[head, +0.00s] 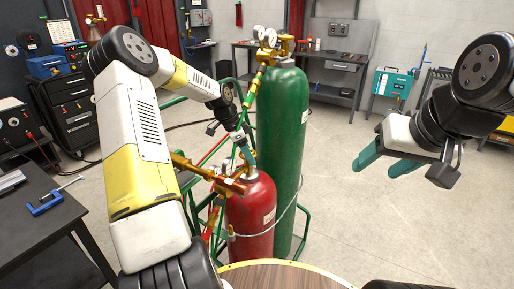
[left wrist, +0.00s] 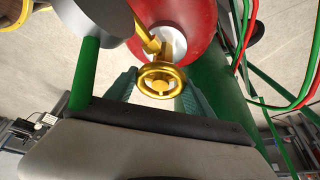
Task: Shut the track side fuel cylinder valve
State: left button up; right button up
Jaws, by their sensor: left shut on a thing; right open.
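The red fuel cylinder (head: 250,212) stands upright on a green cart beside a taller green cylinder (head: 281,130). Its brass valve and regulator (head: 228,184) sit at its top. In the left wrist view the gold valve handwheel (left wrist: 162,88) is in front of the red cylinder (left wrist: 190,22). My left gripper (head: 246,152) reaches down to the top of the red cylinder. Its two teal fingers lie on either side of the handwheel, shut on it. In the head view the fingers and arm hide the wheel. My right gripper (head: 382,162) is open and empty, in free air at the right.
A second regulator with gauges (head: 270,40) tops the green cylinder. Red and green hoses (left wrist: 275,106) run close by the cylinders. A dark table (head: 50,232) with a blue clamp (head: 45,203) is at left. Floor at right is clear.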

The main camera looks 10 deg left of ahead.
aim_at(240, 154)
pick_arm(q)
jog(key=o, duration=1.4)
jog(key=shift+c, duration=0.2)
jog(key=v, duration=0.7)
jog(key=shift+a+r, duration=0.15)
jog(key=shift+r, duration=0.2)
